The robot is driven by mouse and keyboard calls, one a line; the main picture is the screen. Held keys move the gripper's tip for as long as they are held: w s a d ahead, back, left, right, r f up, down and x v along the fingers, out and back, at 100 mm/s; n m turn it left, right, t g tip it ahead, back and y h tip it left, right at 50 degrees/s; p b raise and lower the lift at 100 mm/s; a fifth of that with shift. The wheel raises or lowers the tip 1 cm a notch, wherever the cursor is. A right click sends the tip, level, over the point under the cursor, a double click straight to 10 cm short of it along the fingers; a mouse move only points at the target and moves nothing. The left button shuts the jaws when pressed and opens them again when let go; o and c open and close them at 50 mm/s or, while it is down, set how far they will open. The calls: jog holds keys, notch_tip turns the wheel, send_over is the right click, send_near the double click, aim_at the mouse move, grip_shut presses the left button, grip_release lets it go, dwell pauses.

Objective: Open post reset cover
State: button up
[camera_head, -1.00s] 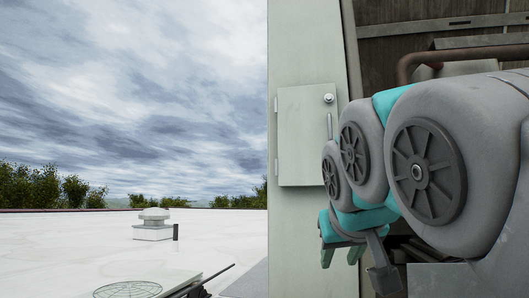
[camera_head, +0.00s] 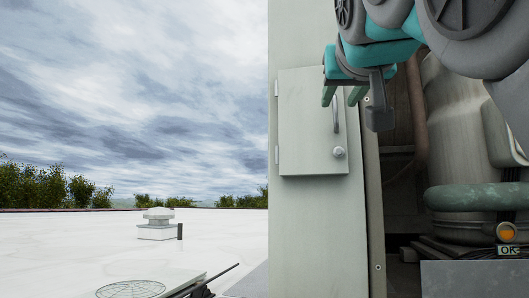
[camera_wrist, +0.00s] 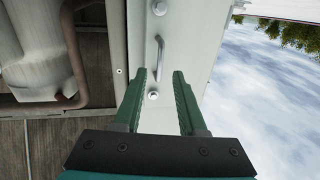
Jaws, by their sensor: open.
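The post reset cover (camera_head: 305,135) is a small pale door on a pale post, with hinges on its left edge. It looks shut. It carries a vertical bar handle (camera_head: 336,115) and a round silver knob (camera_head: 340,152) below that. The wrist view also shows the handle (camera_wrist: 160,58), this knob (camera_wrist: 159,8) and a second round knob (camera_wrist: 153,95), which my gripper hides in the head view. My gripper (camera_head: 343,96) is open and empty in front of the cover's upper right. In the wrist view its fingertips (camera_wrist: 160,73) lie either side of the line of handle and knobs; contact cannot be told.
Right of the post (camera_head: 315,235) is an open bay with a tank (camera_head: 448,140), pipes (camera_head: 475,197) and an amber light (camera_head: 507,232) above an OK sign (camera_head: 508,250). Left of the post the white roof is mostly clear, with a vent (camera_head: 157,225).

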aim_at(335, 107)
jog(key=shift+w+d, duration=0.2)
jog(key=shift+w, duration=1.75)
jog(key=shift+c, duration=0.2)
grip_shut()
